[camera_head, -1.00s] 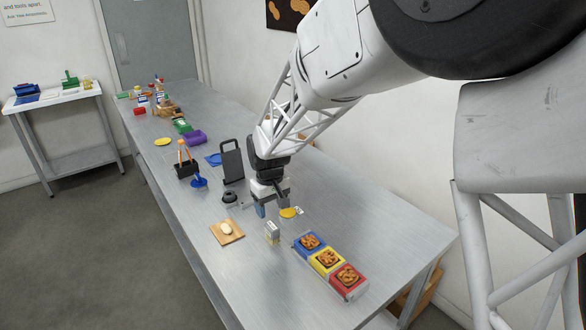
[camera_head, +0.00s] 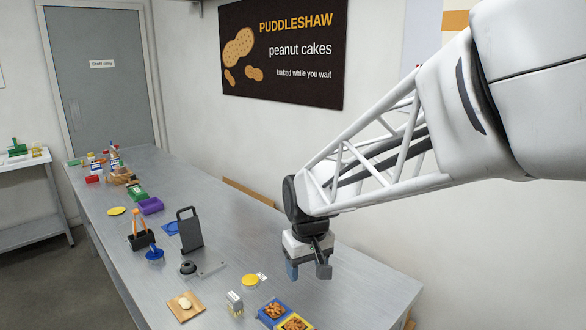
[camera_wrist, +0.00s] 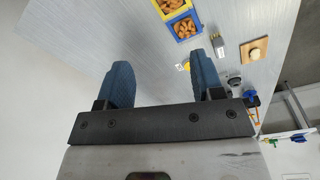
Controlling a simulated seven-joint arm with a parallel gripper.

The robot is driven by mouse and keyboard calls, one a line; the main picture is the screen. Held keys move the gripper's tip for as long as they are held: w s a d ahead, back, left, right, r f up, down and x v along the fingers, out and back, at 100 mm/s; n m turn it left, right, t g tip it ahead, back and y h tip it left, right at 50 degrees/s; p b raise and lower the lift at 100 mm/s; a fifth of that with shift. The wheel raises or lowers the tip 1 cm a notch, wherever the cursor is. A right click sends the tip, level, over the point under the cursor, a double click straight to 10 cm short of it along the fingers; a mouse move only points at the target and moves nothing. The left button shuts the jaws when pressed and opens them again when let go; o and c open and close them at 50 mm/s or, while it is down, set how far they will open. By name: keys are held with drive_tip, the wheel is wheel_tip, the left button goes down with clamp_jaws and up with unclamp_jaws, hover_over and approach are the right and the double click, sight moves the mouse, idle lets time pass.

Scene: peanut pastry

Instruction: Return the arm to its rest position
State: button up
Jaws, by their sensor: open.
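My gripper (camera_head: 308,271) hangs above the right side of the metal table in the head view, pointing down. In the wrist view its two blue fingers (camera_wrist: 160,86) are spread apart with nothing between them. The gripper is clear of the table and touches nothing that I can see. My arm stretches in from the right, in front of the wall.
On the metal table (camera_head: 345,300) are blue and yellow trays of pastries (camera_head: 272,312), a wooden board (camera_head: 185,306) with a pale lump, a small box (camera_head: 235,302), a yellow disc (camera_head: 250,281) and a dark upright stand (camera_head: 189,230). More items crowd the far end.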

drive_tip(key=s+d+r+m, duration=0.1)
drive_tip(key=s+d+m, duration=0.1)
drive_tip(key=s+d, duration=0.5)
drive_tip(key=s+d+r+m+t, duration=0.1)
drive_tip(key=s+d+m, duration=0.2)
drive_tip(key=s+d, duration=0.5)
drive_tip(key=s, duration=0.7)
drive_tip(key=shift+s+d+r, duration=0.2)
drive_tip(key=shift+d+r, duration=0.1)
drive_tip(key=shift+r, duration=0.05)
